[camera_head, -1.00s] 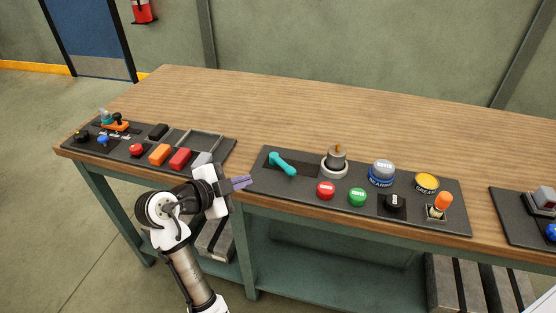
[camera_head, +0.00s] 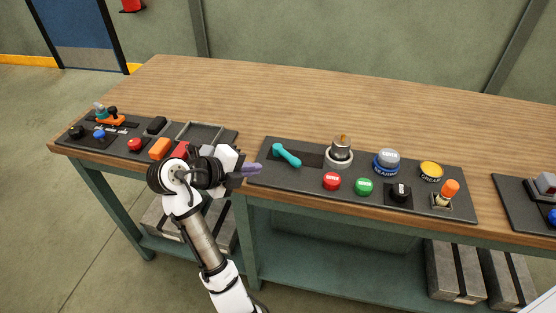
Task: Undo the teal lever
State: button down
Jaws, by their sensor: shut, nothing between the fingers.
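My gripper (camera_head: 258,168) has purple fingers and is shut and empty. It is just left of the lever, near the panel's left edge, pointing right. A gap shows between the fingertips and the lever in the picture. How high the fingers are above the panel is hard to tell.
Near the lever are a grey cylinder with a knob (camera_head: 339,152), a red button (camera_head: 332,181) and a green button (camera_head: 364,186). A left panel (camera_head: 88,143) holds more controls, partly behind my arm. The wooden tabletop (camera_head: 300,98) behind is clear.

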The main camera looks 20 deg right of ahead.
aim_at(287, 159)
jog(key=p+x, duration=0.1)
jog(key=x, duration=0.1)
jog(key=r+p+x, duration=0.1)
jog(key=x, duration=0.2)
jog(key=d+p+x, duration=0.1)
jog(key=x, duration=0.2)
jog(key=shift+w+d+r, duration=0.2)
jog(key=shift+w+r, duration=0.05)
